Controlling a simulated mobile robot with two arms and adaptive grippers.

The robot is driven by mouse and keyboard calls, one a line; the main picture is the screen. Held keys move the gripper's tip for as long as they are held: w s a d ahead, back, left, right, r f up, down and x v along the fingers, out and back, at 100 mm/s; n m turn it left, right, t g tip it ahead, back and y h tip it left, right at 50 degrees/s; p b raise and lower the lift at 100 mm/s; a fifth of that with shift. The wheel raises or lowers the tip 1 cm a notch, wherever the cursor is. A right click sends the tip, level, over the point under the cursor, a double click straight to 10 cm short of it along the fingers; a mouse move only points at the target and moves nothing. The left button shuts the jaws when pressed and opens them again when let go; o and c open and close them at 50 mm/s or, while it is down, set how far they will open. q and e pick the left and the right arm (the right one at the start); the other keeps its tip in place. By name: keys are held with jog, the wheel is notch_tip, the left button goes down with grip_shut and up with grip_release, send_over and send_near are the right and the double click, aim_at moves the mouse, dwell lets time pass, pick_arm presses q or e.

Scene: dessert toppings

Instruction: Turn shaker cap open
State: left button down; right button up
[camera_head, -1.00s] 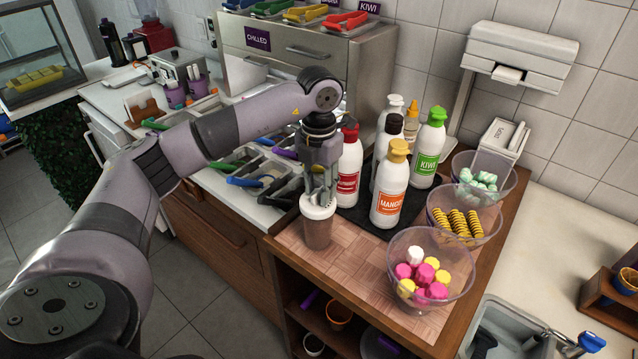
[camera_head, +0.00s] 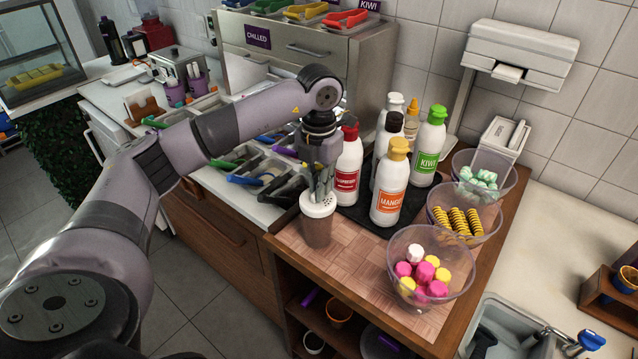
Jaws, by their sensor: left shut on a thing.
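The shaker (camera_head: 317,232) stands upright near the front left corner of the wooden counter. It has a clear brownish body and a white cap (camera_head: 318,207) with small dark holes along its visible edge. My left gripper (camera_head: 320,190) points straight down onto the top of the cap. Its fingers are shut on the cap and hide part of its top. My right gripper does not show.
Right behind the shaker stand sauce bottles, including a red-capped one (camera_head: 348,165) and a mango one (camera_head: 390,190), on a black mat. A clear bowl of marshmallows (camera_head: 455,290) stands to the right. Bare wood (camera_head: 350,275) lies between.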

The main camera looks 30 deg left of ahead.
pick_arm(q)
jog(key=shift+n, duration=0.4)
jog(key=c, duration=1.7)
grip_release()
jog(key=shift+r, duration=0.15)
notch_tip(320, 180, up, 12)
jog(key=shift+f, duration=0.15)
